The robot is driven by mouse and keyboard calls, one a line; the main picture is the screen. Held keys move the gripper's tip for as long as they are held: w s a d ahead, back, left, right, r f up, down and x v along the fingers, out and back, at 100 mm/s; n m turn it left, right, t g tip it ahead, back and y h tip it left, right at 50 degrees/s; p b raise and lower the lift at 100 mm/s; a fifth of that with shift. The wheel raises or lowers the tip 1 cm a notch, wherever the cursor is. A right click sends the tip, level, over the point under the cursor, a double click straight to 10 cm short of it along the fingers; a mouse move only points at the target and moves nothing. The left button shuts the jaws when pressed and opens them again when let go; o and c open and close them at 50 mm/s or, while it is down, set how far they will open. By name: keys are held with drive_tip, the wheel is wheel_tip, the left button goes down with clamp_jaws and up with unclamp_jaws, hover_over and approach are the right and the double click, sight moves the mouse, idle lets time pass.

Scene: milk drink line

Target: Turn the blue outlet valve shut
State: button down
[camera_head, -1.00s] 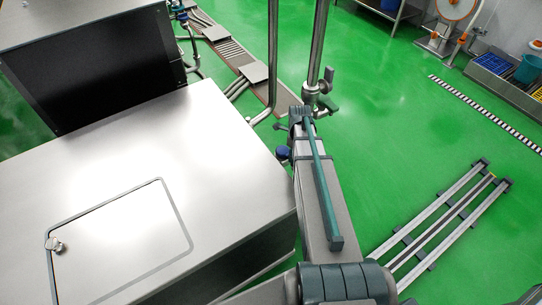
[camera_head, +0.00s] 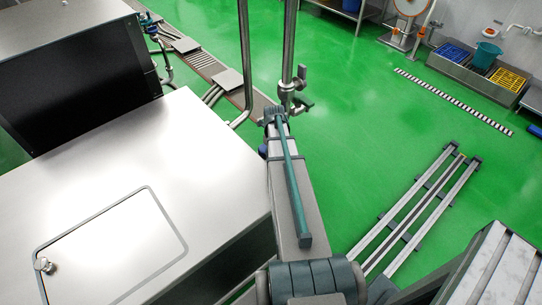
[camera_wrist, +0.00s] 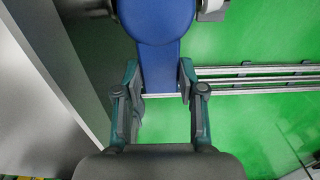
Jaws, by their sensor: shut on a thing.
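The blue valve handle (camera_wrist: 160,30) fills the top middle of the wrist view. Its narrower stem runs down between my gripper's two fingers (camera_wrist: 159,72). My gripper is shut on the handle, with one finger on each side. In the head view a small blue part (camera_head: 262,151) shows at the left edge of my arm, beside the steel machine; I take it to be this valve. My gripper's fingers and most of the valve are hidden behind my arm there.
A steel cabinet (camera_head: 120,190) stands close on the left. A vertical pipe with grey-handled valves (camera_head: 299,100) stands just beyond my arm. Metal rails (camera_head: 425,205) lie on the green floor at right. A grey slatted surface (camera_head: 490,275) is at the lower right.

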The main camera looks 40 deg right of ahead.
drive_tip(key=c, duration=0.7)
unclamp_jaws()
wheel_tip(320, 180, up, 12)
drive_tip(key=shift+r, duration=0.1)
idle(0.4)
wheel_tip(320, 180, down, 12)
drive_tip(key=shift+f, duration=0.1)
idle(0.5)
idle(0.3)
